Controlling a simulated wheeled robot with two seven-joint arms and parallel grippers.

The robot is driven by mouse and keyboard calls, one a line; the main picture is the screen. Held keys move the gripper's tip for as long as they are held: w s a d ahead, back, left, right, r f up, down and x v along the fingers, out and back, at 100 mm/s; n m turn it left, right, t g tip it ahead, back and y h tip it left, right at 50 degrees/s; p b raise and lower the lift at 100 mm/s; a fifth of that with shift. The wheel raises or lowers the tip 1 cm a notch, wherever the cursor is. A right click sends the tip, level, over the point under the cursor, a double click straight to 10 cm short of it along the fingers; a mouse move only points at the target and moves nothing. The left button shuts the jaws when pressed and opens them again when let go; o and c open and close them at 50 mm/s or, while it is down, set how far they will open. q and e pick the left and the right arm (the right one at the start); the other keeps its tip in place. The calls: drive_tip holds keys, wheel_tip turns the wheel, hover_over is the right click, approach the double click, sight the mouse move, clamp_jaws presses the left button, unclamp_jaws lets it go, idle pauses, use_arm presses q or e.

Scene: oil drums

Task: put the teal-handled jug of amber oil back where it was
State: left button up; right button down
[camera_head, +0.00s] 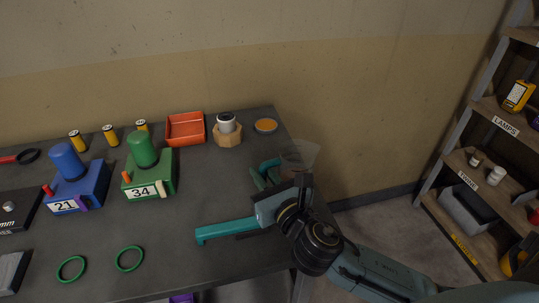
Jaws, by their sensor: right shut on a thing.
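The jug (300,156) shows as a clear, pale, wide-mouthed part at the table's right edge. A teal curved part (267,166), which looks like its handle, is just left of it. My right gripper (268,184) reaches in from the lower right and is shut at the handle. The gripper and wrist hide most of the jug, so I cannot tell its oil level or whether its base touches the table. My left gripper is not in view.
A round dish with an amber top (265,125), a white-topped jar in a wooden block (227,130) and a red tray (185,129) stand behind. Blue (78,187) and green (148,173) numbered units stand left. Shelves (490,150) are right.

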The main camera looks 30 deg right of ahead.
drive_tip(key=w+d+r+p, duration=0.2)
drive_tip(key=w+d, duration=0.2)
drive_tip(key=w, duration=0.3)
drive_tip(key=w+d+r+p, duration=0.15)
drive_tip(key=w+d, duration=0.25)
drive_tip(key=w, duration=0.4)
drive_tip(key=shift+m+h, duration=0.3)
wheel_tip(320, 180, down, 9)
drive_tip(key=b, duration=0.4)
drive_tip(key=shift+w+f, duration=0.15)
drive_tip(key=shift+f, duration=0.05)
drive_tip(key=shift+r, duration=0.1)
